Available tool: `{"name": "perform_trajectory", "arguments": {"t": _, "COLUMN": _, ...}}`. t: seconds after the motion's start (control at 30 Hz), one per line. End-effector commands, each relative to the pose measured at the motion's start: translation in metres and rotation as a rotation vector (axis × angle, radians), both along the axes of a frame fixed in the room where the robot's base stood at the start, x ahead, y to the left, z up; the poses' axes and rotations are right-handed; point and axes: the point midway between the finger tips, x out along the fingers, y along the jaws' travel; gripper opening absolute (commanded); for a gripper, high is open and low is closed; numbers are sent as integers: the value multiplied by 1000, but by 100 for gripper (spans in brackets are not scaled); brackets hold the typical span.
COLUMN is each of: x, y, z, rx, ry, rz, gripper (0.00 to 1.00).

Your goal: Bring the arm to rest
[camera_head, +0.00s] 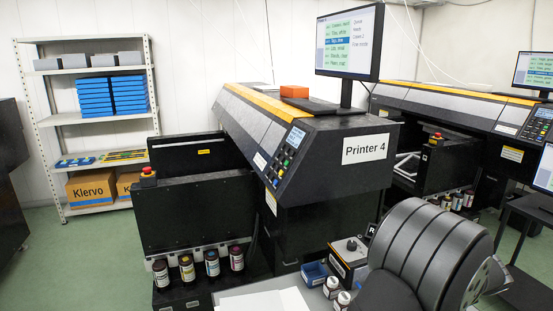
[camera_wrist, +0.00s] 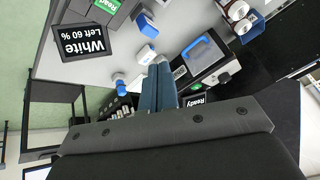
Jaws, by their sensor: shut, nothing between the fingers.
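My gripper (camera_wrist: 158,88) shows in the wrist view as two blue-grey fingers side by side, shut with nothing between them. They are over a light worktop and touch nothing that I can make out. In the head view my arm is a large, dark grey, ribbed shape at the lower right; its fingers cannot be seen there. Four-ink row aside, small white bottles (camera_head: 332,287) stand on the worktop beside my arm.
A sign reading "White Left 60 %" (camera_wrist: 84,42), blue-and-white items (camera_wrist: 146,28) and a blue-handled device (camera_wrist: 205,58) surround the fingers in the wrist view. Printer 4 (camera_head: 330,180) stands behind, with several ink bottles (camera_head: 212,264) at its left. A blue bin (camera_head: 314,273) is near my arm.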

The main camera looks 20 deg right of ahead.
Motion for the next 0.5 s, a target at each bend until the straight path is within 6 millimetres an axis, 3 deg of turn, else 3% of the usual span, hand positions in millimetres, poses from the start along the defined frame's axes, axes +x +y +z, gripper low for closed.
{"name": "perform_trajectory", "arguments": {"t": 0.5, "x": -7, "y": -5, "z": 23, "rx": -73, "ry": 303, "rz": 358, "gripper": 0}}
